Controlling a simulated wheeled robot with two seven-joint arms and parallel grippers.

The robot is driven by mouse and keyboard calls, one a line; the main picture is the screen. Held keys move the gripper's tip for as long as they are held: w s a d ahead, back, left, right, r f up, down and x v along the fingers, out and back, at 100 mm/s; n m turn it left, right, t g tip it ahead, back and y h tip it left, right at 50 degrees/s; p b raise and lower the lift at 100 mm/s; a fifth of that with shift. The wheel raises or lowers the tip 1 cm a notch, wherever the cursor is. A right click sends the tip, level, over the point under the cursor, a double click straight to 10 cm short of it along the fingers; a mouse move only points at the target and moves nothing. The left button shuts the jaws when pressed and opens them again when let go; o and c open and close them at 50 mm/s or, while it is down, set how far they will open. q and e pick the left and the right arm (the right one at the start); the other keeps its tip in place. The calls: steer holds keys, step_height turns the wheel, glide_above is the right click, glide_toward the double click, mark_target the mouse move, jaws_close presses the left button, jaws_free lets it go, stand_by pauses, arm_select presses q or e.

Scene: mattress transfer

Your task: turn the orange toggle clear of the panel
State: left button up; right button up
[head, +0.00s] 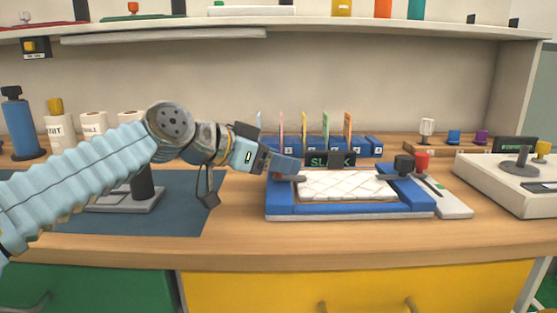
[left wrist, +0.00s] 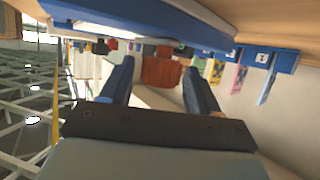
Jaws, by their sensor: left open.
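The white quilted panel (head: 345,185) lies in a blue frame (head: 350,214) on the wooden bench. My left gripper (head: 286,164) is at the frame's back left corner. Its blue fingers are open. In the left wrist view the orange toggle (left wrist: 160,72) shows between the two open fingers (left wrist: 158,64); I cannot tell whether they touch it. In the head view the fingers hide its knob, and a short bar (head: 293,178) shows below them at the panel's left edge. A second toggle with a black knob (head: 403,163) has its bar over the panel's right side.
A red knob (head: 421,161) stands just right of the frame. Blue holders with upright coloured cards (head: 348,132) and a small dark display (head: 330,160) stand behind it. A white console (head: 512,180) is at the right. A dark mat (head: 190,222) lies under my left arm.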

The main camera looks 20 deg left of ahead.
arm_select(q)
steer(key=shift+w+d+f, duration=0.1)
steer(key=shift+w+d, duration=0.1)
steer(key=shift+w, duration=0.05)
steer(key=c, duration=1)
steer(key=shift+o, duration=0.2)
